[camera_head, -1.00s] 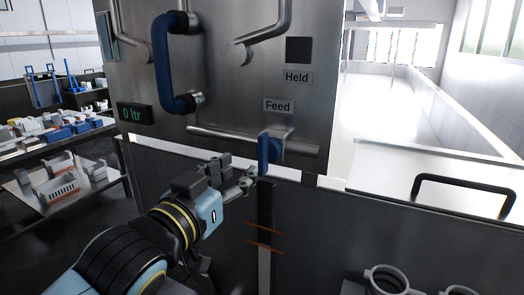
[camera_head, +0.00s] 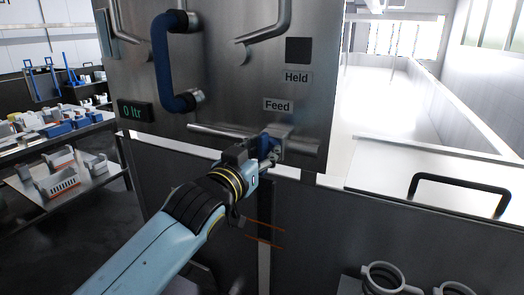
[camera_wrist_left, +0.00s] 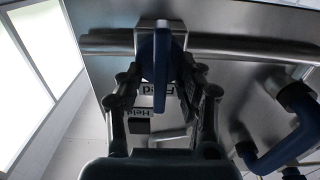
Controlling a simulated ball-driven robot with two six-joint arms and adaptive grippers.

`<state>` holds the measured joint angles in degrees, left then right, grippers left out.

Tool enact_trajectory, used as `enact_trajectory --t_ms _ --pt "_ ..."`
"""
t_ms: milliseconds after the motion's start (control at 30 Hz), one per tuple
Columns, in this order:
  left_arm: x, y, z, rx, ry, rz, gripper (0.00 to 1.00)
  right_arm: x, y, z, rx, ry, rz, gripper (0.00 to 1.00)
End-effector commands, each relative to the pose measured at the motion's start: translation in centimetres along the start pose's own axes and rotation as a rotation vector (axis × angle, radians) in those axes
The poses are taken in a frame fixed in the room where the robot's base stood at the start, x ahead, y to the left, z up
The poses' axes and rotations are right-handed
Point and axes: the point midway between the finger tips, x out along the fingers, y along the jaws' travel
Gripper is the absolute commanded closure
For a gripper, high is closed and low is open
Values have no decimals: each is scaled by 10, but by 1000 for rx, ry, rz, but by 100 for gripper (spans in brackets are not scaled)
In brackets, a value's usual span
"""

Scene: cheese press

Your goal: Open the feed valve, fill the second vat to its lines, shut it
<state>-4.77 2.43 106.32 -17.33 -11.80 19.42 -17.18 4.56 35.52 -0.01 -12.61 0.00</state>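The feed valve's blue handle (camera_head: 264,146) sits on the horizontal steel pipe under the "Feed" label (camera_head: 278,105). My left gripper (camera_head: 268,160) is at the handle and partly covers it. In the left wrist view the blue handle (camera_wrist_left: 162,70) hangs between the two fingers of my left gripper (camera_wrist_left: 160,88), which stand apart on either side. I see no clear contact. A display (camera_head: 135,112) reads "0 ltr". The vat front (camera_head: 340,230) has a vertical strip (camera_head: 265,262) with two orange lines beside it. My right gripper is not in view.
A large blue bent handle (camera_head: 160,65) stands out from the steel panel, left of the valve. A black handle (camera_head: 460,190) is on the right, and grey rings (camera_head: 385,280) are at lower right. Shelves with trays (camera_head: 60,180) stand at left.

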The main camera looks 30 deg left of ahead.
Motion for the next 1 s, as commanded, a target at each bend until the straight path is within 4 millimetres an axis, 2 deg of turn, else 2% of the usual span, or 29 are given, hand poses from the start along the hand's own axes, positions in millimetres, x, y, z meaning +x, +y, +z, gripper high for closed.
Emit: enact_trajectory --t_ms 33,300,667,1000 --pt "0 0 0 0 0 0 66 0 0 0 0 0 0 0" --pt "0 0 0 0 0 0 100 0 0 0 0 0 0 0" --pt "0 0 -1 51 -1 0 100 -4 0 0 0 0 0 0" --pt "0 2 -1 275 -1 0 100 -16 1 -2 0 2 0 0"
